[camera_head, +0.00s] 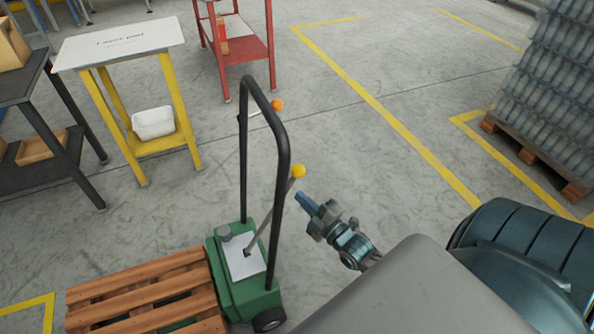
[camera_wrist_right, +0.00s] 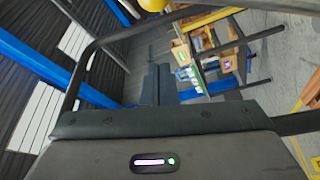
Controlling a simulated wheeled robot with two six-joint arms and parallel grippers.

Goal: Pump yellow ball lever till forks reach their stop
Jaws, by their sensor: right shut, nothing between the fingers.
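The yellow ball (camera_head: 298,171) tops a thin grey lever that rises, tilted to the right, from the green pallet truck (camera_head: 262,302). My right gripper (camera_head: 302,198) is shut and empty, just below and right of the ball, with a small gap in the picture. In the right wrist view the closed fingers (camera_wrist_right: 157,85) point ahead, and the yellow ball (camera_wrist_right: 153,4) is cut off at the top edge. The forks are mostly hidden under the wooden pallet (camera_head: 150,290), so their height is unclear. My left gripper is out of view.
The truck's black hoop handle (camera_head: 283,190) stands beside the lever. An orange ball (camera_head: 277,104) on another rod shows at the hoop. A yellow-legged table (camera_head: 120,42), a dark bench (camera_head: 20,85) and a red cart (camera_head: 245,52) stand behind. Floor to the right is clear up to the stacked load (camera_head: 562,85).

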